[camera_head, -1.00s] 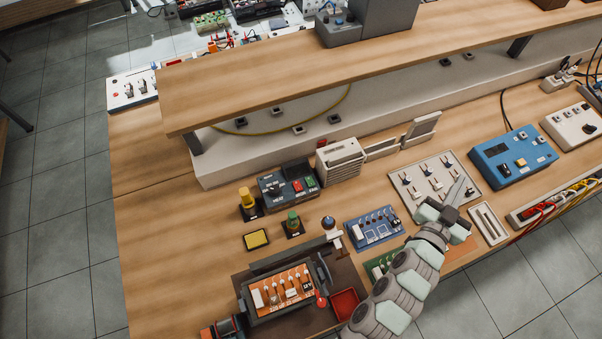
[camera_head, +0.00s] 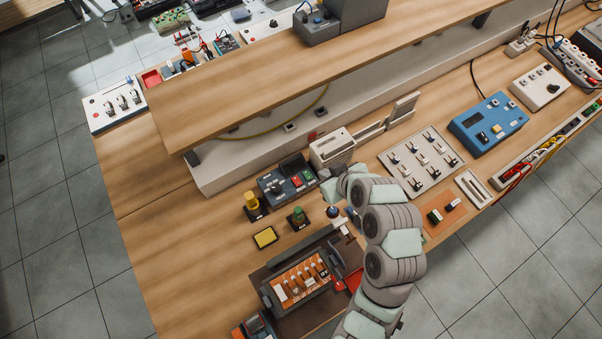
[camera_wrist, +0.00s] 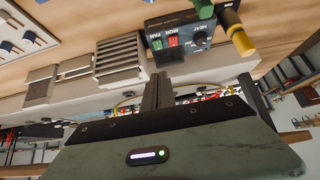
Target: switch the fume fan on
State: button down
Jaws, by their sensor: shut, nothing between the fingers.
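The dark control box (camera_head: 274,190) stands on the bench, with a black knob, a red rocker switch (camera_head: 297,181) and a green rocker switch (camera_head: 308,176). In the wrist view the box (camera_wrist: 187,27) shows upside down, with the green switch (camera_wrist: 157,44) by the FAN label and the red switch (camera_wrist: 172,41) by the IRON label. A cream louvred unit (camera_head: 331,147) stands behind it, probably the fume fan. My gripper (camera_head: 328,187) is just right of the box, apart from the switches. Its fingers (camera_wrist: 158,90) are shut and empty.
A yellow-topped post (camera_head: 252,203) and a green-topped button (camera_head: 298,215) stand near the box. The wooden shelf (camera_head: 300,70) overhangs the bench behind. A white switch panel (camera_head: 422,160) lies to the right. Bare bench lies at the left.

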dwell(0.3)
jog(key=p, duration=0.1)
send_over(308, 175)
jog(key=s+d, duration=0.1)
jog(key=s, duration=0.1)
jog(key=f, duration=0.8)
jog(key=shift+w, duration=0.2)
jog(key=f, duration=0.3)
jog(key=shift+s+d+f+p, duration=0.2)
jog(key=shift+s+d+p, duration=0.05)
jog(key=shift+s+p, duration=0.05)
jog(key=shift+f, duration=0.3)
